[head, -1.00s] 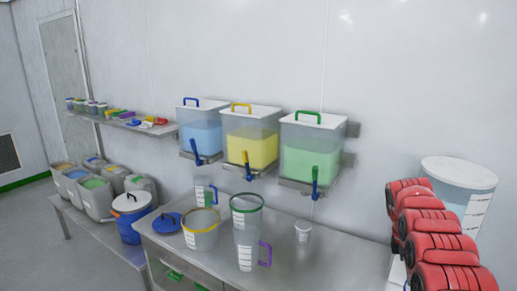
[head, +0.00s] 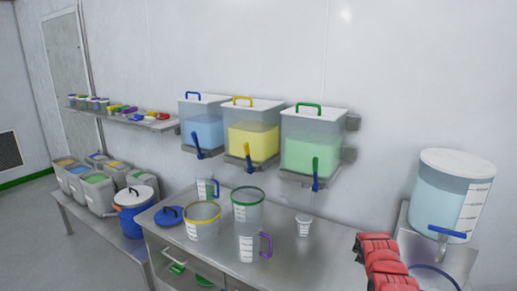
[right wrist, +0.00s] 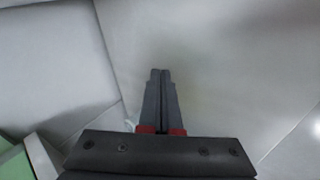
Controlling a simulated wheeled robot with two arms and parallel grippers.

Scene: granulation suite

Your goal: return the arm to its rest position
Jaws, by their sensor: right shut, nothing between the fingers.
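My right arm shows as red segments (head: 380,262) at the lower right of the head view, in front of the steel bench. Its gripper is not visible in the head view. In the right wrist view my right gripper (right wrist: 161,75) has its two dark fingers together, with nothing between them. Pale, blurred surfaces lie beyond the fingertips, and no object is near them. My left gripper is in neither view.
The steel bench (head: 275,262) holds a green-rimmed jug (head: 248,208), a yellow-rimmed container (head: 202,222) and a small white cup (head: 303,226). Blue, yellow and green wall dispensers (head: 313,150) hang above. A clear tank (head: 452,195) with a blue tap stands at right.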

